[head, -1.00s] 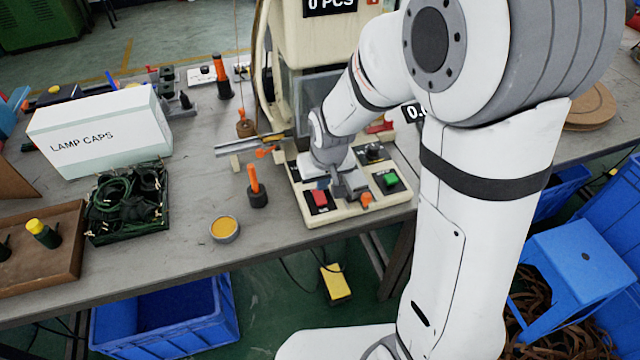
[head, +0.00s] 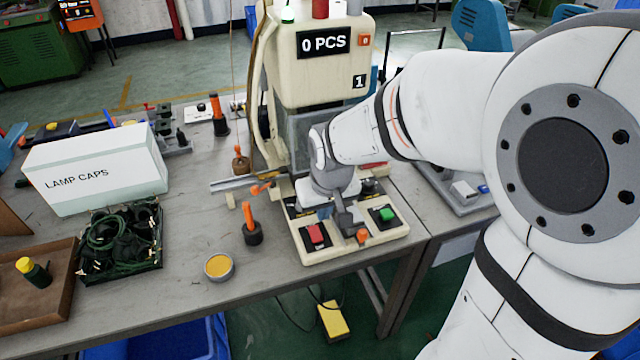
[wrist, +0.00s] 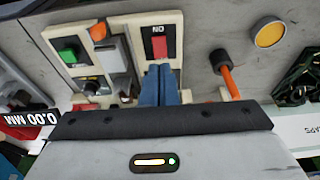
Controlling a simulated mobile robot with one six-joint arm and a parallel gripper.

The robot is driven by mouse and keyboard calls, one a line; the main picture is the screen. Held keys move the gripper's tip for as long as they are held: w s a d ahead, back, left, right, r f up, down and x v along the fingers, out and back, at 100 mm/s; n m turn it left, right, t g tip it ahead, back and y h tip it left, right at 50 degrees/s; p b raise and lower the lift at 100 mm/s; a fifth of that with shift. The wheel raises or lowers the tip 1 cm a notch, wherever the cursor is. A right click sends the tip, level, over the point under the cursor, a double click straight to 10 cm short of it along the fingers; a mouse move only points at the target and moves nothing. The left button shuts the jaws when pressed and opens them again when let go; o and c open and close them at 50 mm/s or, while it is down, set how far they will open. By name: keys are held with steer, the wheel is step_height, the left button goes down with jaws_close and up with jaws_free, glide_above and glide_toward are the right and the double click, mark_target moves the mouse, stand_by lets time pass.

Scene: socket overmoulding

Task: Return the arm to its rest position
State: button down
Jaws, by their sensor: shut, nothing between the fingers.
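My gripper (head: 326,213) is over the cream control panel (head: 345,245) of the machine in the head view. Its blue fingers (wrist: 160,84) are shut and empty in the wrist view. The fingers appear beside the red button (wrist: 159,47); I cannot tell whether they touch the panel. The red button also shows in the head view (head: 315,234), just below the gripper. A green button (head: 386,214) is to the right. My white arm reaches in from the right and hides part of the machine.
The machine (head: 325,75) stands behind the gripper, its display reading 0 PCS. A white LAMP CAPS box (head: 95,175), a black tray of cables (head: 83,268) and a round yellow-topped tin (head: 218,267) are on the bench to the left. An orange-handled tool (head: 250,225) stands near the panel.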

steer(key=shift+d, duration=0.1)
steer(key=s+d+r+m, duration=0.3)
steer(key=s+d+r, duration=0.3)
steer(key=s+d, duration=0.4)
steer(key=s, duration=0.2)
steer(key=shift+s+h, duration=0.3)
